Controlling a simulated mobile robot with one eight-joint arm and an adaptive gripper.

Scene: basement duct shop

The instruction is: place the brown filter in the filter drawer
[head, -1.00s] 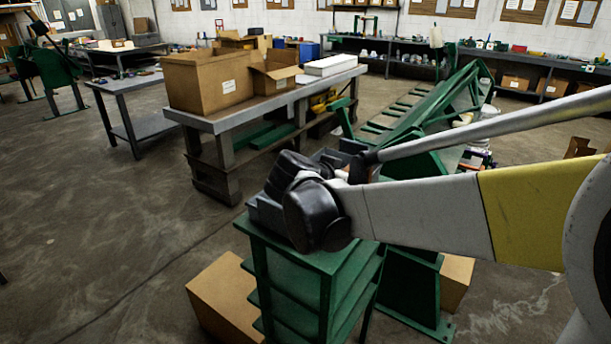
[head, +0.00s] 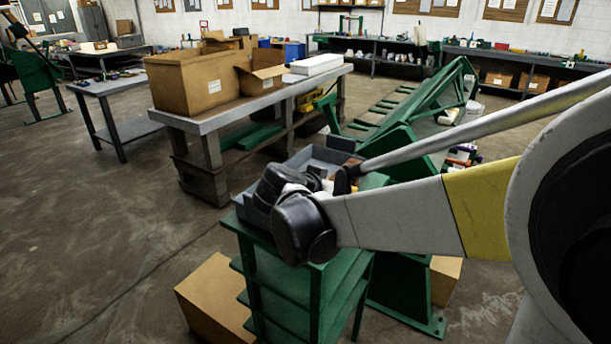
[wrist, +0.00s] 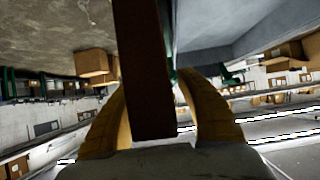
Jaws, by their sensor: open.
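The brown filter (wrist: 146,75) shows in the wrist view as a long, dark upright bar, running from the top edge down between my fingers. My gripper (wrist: 180,95) is open, with one yellow finger on each side of the bar. A gap shows on the right; I cannot tell whether the left finger touches it. In the head view a grey open-topped drawer (head: 318,152) sits on a green stand (head: 262,243), partly hidden behind my arm. I take it for the filter drawer. A grey wall (wrist: 245,30) fills the upper right of the wrist view. My wrist joints hide my fingers in the head view.
A workbench (head: 215,122) with cardboard boxes (head: 188,88) and a white box (head: 317,63) stands behind the stand. A green frame (head: 425,100) is at the right. A cardboard box (head: 215,290) lies on the floor beside the stand. Open floor (head: 80,220) lies left.

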